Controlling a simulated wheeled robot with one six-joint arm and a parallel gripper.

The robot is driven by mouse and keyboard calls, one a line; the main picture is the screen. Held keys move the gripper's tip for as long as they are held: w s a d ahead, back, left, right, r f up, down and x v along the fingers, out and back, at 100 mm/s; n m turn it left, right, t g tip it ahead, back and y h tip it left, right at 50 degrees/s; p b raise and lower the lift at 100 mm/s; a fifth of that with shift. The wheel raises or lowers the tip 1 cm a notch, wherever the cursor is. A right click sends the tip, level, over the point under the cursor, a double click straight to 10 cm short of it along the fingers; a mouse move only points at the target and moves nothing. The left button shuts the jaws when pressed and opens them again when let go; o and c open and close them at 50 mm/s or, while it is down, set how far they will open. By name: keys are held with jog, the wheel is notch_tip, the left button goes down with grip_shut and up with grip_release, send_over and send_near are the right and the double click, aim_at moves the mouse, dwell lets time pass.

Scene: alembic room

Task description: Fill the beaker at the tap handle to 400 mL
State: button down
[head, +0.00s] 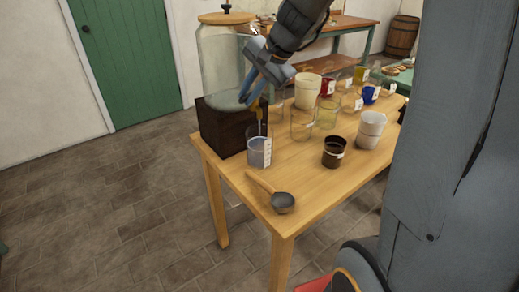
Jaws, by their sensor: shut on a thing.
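A clear beaker (259,153) with a white scale strip stands upright on the wooden table, in front of the dark block under the big glass jar. It holds bluish liquid; the exact level is too small to read. A brass tap (258,112) juts from the jar's base just above the beaker's mouth. My gripper (252,97) reaches down from the upper right and is shut at the tap handle, which its fingers mostly hide. A thin line shows between tap and beaker, but I cannot tell whether it is flowing liquid.
The lidded glass jar (222,62) stands on a dark block (222,130) at the table's left end. A ladle (282,202) lies near the front corner. A dark cup (334,152), stacked white cups (371,130) and several glasses stand to the right.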

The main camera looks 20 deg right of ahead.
jog(key=shift+a+m+p, duration=0.1)
jog(key=shift+m+p, duration=0.2)
jog(key=shift+p, duration=0.05)
jog(key=shift+w+a+m+h+p, duration=0.1)
jog(key=shift+m+h+p, duration=0.2)
jog(key=shift+p, duration=0.1)
jog(key=shift+w+a+m+t+h+p, duration=0.2)
jog(key=shift+m+t+h+p, duration=0.15)
jog(key=shift+m+p, duration=0.45)
jog(key=shift+w+a+r+m+h+p, duration=0.1)
jog(key=shift+w+m+h+p, duration=0.45)
jog(key=shift+p, duration=1.3)
jog(key=c, duration=1.1)
grip_release()
jog(key=shift+s+m, duration=0.25)
jog(key=shift+w, duration=0.1)
jog(key=shift+c, duration=1.2)
